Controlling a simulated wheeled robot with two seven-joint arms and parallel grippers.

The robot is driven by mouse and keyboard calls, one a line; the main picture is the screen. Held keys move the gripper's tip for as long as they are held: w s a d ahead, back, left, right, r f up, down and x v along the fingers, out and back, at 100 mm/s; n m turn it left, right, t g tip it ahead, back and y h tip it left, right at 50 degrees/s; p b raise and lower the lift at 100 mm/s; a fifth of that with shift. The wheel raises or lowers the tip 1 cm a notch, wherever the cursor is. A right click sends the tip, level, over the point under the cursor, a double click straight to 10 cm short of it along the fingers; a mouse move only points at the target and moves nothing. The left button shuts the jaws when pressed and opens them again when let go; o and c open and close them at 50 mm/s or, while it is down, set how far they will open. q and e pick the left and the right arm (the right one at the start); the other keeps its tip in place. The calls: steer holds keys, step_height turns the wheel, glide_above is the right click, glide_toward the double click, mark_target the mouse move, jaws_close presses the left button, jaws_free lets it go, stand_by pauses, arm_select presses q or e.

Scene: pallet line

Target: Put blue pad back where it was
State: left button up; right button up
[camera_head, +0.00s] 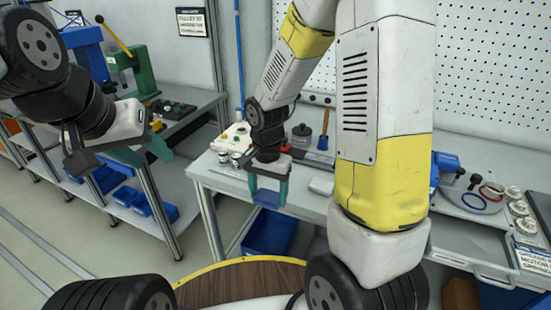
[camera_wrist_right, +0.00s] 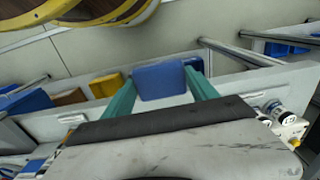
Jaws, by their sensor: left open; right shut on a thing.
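The blue pad (camera_head: 267,198) is between the green fingers of my right gripper (camera_head: 268,192), which is shut on it. The gripper holds it at the front edge of the white workbench (camera_head: 225,183). In the right wrist view the blue pad (camera_wrist_right: 160,81) sits between both fingertips (camera_wrist_right: 163,84), past the bench edge, with its broad face showing. Whether it touches the bench cannot be told. My left gripper (camera_head: 148,162) is open and empty at the left, in front of the side bench.
A control box with coloured buttons (camera_head: 236,137), a dark round jar (camera_head: 301,136) and a screwdriver (camera_head: 324,130) are on the bench behind the right gripper. A blue bin (camera_head: 268,233) stands below. A green press (camera_head: 138,72) is on the left bench.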

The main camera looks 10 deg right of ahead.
steer(key=w+d, duration=0.2)
steer(key=w, duration=0.2)
steer(key=w+d+f, duration=0.1)
steer(key=w+d, duration=0.2)
steer(key=w, duration=0.2)
steer(key=w+d, duration=0.3)
steer(key=w, duration=0.2)
steer(key=shift+f, duration=0.25)
steer(key=shift+s+f, duration=0.1)
steer(key=shift+f, duration=1.6)
steer(key=shift+f, duration=0.15)
steer(key=o, duration=1.3)
